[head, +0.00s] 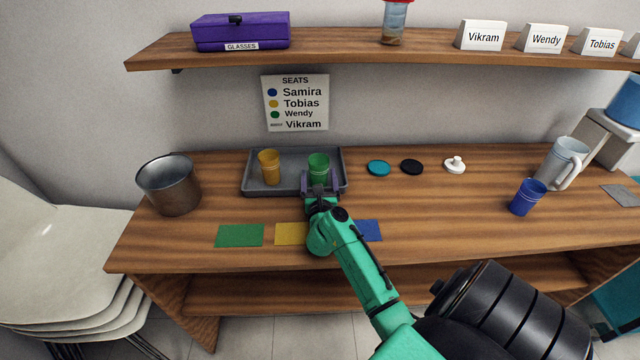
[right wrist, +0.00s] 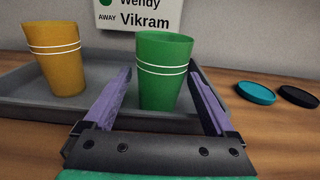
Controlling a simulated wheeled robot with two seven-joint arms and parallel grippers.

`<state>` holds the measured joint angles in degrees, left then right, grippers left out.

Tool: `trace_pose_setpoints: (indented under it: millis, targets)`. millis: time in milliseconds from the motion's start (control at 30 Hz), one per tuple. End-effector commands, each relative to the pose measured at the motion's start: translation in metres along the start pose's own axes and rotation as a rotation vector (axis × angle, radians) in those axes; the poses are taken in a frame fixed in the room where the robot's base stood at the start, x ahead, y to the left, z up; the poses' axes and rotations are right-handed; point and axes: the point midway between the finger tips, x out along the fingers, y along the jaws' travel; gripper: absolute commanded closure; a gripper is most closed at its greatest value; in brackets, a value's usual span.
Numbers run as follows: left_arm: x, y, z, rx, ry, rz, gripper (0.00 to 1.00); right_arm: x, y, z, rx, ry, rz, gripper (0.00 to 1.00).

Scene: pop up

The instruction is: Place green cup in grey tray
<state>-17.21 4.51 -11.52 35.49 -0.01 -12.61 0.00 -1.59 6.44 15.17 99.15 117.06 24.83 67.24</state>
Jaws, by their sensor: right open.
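The green cup (head: 318,165) stands upright in the right part of the grey tray (head: 222,182), and it also shows in the right wrist view (right wrist: 164,70). The grey tray (head: 250,178) lies on the wooden table against the wall. My right gripper (head: 320,178) is open at the tray's front edge. In the right wrist view its two purple fingers (right wrist: 163,95) stand apart on either side of the cup, with gaps visible between them and the cup. My left gripper is not in view.
A yellow cup (head: 269,167) stands in the tray's left part. Green (head: 239,235) and yellow (head: 289,234) mats lie in front. A metal pot (head: 169,186) is left. Lids (head: 379,168), a blue cup (head: 527,197) and a pitcher (head: 562,164) are right.

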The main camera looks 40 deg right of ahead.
Motion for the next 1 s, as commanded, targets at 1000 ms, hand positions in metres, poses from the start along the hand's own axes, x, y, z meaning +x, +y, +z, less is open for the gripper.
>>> trace_pose_setpoints:
  millis: [1000]
  targets:
    - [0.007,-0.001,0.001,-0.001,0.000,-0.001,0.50,-0.079,0.000,0.000,0.000,0.001,-0.001,0.10]
